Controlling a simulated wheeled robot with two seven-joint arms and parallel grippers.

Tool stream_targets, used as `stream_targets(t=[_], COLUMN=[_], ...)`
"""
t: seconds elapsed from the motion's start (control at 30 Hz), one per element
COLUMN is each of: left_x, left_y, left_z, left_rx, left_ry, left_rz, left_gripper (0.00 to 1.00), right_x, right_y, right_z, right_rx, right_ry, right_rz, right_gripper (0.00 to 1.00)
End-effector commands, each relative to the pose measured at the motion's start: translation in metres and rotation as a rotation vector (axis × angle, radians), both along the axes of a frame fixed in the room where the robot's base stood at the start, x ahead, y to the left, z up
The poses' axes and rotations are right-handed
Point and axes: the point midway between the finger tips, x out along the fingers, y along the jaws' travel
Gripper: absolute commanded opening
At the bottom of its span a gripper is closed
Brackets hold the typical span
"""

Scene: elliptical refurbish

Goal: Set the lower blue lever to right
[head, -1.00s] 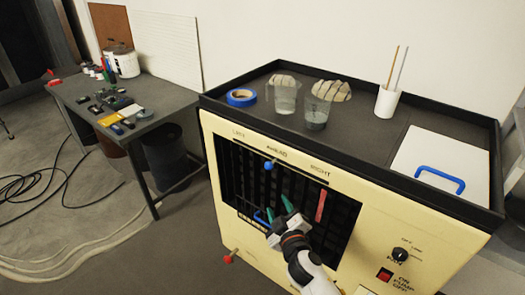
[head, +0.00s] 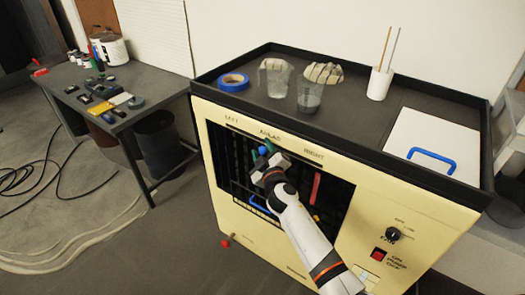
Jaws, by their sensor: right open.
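The cream cabinet (head: 375,215) has a dark slotted front panel marked LEFT, AHEAD and RIGHT. A round blue knob (head: 263,150) sits near the top of the panel, below AHEAD. A blue curved handle (head: 258,204) sits lower, near the panel's bottom left. My right gripper (head: 262,152), with green fingertips, is open in front of the panel. Its tips are on either side of the round blue knob in the picture; I cannot tell whether they touch it. The gripper and arm hide part of the panel's middle. My left gripper is not in view.
A red bar (head: 315,187) is right of my gripper on the panel. A red knob (head: 225,242) sticks out low at the left. The rimmed top holds blue tape (head: 233,82), two glass beakers and a white lid with a blue handle (head: 432,160). A workbench (head: 150,112) stands left.

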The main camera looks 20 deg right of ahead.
Motion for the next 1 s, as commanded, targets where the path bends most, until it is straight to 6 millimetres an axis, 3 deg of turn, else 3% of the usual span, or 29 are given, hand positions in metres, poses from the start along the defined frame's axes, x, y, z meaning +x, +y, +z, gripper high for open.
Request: stream_targets(t=[0.27, 0.57, 0.83, 1.0], left_x=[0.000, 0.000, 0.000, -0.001], left_y=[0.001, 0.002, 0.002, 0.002], left_z=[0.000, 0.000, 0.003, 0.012], left_rx=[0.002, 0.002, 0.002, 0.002], left_ry=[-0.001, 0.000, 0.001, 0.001], left_rz=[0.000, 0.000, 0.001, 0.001], left_gripper=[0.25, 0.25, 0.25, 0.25], right_x=[0.002, 0.002, -0.004, -0.027], right_y=[0.000, 0.000, -0.004, -0.022], right_z=[0.000, 0.000, 0.000, 0.000], right_rx=[0.000, 0.000, 0.001, 0.000], right_ry=[0.001, 0.001, 0.002, 0.005], right_rz=[0.001, 0.001, 0.001, -0.001], right_gripper=[0.45, 0.00, 0.00, 0.00])
